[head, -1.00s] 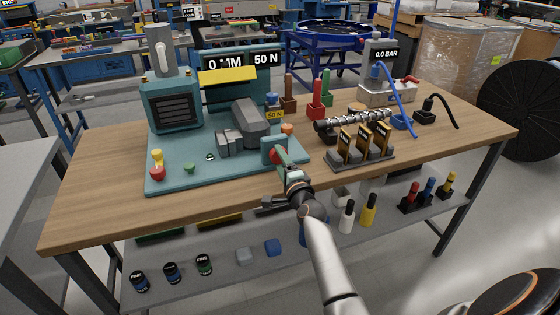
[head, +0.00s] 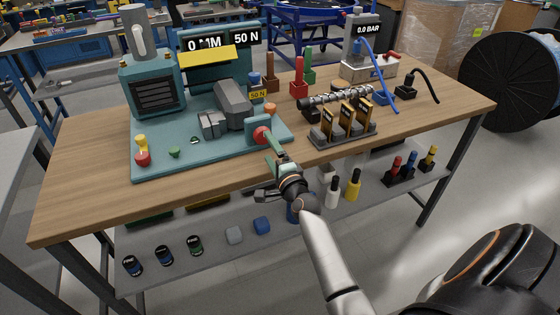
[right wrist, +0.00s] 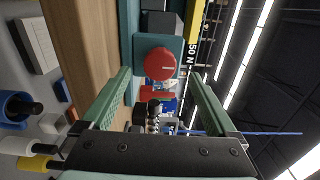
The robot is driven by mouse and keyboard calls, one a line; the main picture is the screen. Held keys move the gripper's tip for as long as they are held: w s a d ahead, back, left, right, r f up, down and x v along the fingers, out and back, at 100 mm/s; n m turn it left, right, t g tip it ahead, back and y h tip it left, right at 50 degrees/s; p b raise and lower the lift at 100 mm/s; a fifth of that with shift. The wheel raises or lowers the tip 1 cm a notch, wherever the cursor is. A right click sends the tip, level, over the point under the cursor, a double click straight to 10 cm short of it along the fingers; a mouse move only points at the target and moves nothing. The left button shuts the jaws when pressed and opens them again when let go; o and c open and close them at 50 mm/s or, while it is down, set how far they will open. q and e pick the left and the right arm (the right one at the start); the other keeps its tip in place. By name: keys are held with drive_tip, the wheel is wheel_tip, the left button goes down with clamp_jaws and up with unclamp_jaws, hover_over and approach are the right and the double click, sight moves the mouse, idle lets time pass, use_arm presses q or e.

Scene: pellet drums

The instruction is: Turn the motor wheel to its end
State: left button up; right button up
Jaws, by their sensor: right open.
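The red round motor wheel (head: 262,134) is on the front right of the teal machine (head: 190,158), on a teal block. It also faces the camera in the right wrist view (right wrist: 160,65), with a short pale mark on its face. My right gripper (head: 270,150) is in front of the wheel, its green fingers pointing at it. In the right wrist view the two fingers (right wrist: 160,78) are wide apart with nothing between them, and the wheel shows beyond, between the tips. My left gripper is not in view.
A display on the machine reads 0 MM and 50 N. A lower shelf (head: 290,232) holds small parts.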

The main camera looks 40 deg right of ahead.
drive_tip(key=p+v, duration=0.1)
drive_tip(key=v, duration=0.6)
drive_tip(key=shift+s, duration=0.4)
drive_tip(key=shift+a, duration=0.15)
drive_tip(key=s+a+f+n+g+y, duration=0.6)
drive_tip(key=s+a+f+n+g, duration=0.2)
drive_tip(key=s+a+f+n, duration=1)
drive_tip(key=s+f+n, duration=0.1)
drive_tip(key=s+n, duration=0.3)
drive_tip(key=n, duration=0.1)
drive_tip(key=shift+f+y, duration=0.4)
drive_tip(key=shift+w+a, duration=0.1)
drive_tip(key=shift+a, duration=0.05)
